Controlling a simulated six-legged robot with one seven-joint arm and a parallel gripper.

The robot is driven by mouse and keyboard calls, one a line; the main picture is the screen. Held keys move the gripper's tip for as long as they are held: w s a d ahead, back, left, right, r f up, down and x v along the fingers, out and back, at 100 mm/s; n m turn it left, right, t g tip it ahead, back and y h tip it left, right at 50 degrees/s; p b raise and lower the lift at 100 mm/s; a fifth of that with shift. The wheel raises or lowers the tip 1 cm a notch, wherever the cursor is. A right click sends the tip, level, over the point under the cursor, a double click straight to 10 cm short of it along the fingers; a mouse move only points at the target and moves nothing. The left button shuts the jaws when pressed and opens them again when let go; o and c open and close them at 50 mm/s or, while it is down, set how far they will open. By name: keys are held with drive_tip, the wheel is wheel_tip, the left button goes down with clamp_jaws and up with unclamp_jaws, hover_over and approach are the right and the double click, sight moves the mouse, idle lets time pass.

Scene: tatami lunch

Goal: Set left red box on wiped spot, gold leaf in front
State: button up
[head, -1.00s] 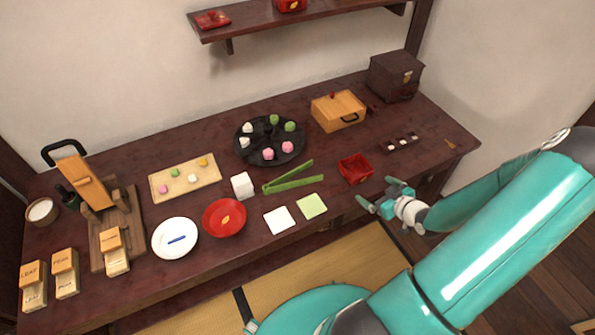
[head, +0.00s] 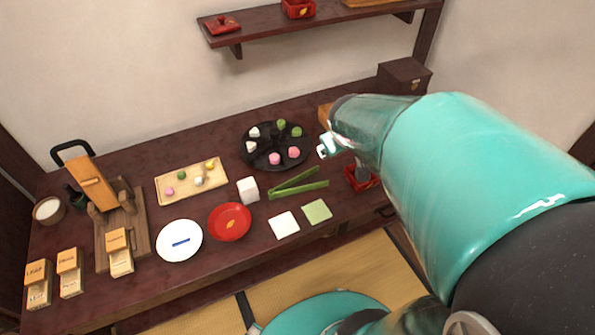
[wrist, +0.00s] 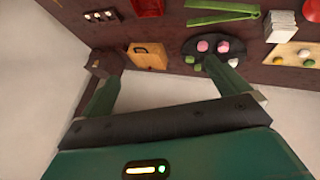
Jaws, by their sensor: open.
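On the wall shelf in the head view, a red box with a gold leaf mark on its front (head: 298,9) stands upright, partly cut by the top edge. A flat red piece with a small knob (head: 222,26) lies left of it. An open red box (head: 361,178) sits on the table, partly behind my arm. My gripper (wrist: 162,66) is open and empty in the wrist view, high over the back of the table. In the head view my arm hides most of it. I cannot make out a wiped spot.
The shelf (head: 260,27) overhangs the table's back. A black round tray (head: 260,159) of sweets, green tongs (head: 310,186), a red plate (head: 246,229) and a white plate (head: 160,241) stand on the table. A wooden box (wrist: 147,62) and a dark case (head: 404,74) stand back right.

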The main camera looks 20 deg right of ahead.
drive_tip(key=s+a+r+y, duration=0.2)
drive_tip(key=s+a, duration=0.3)
drive_tip(key=a, duration=0.3)
drive_tip(key=s+a+r+y, duration=0.2)
drive_tip(key=s+a+r, duration=0.3)
drive_tip(key=a, duration=0.3)
drive_tip(key=shift+s+a+r+m, duration=0.3)
drive_tip(key=shift+s+a, duration=0.1)
drive_tip(key=shift+s, duration=0.25)
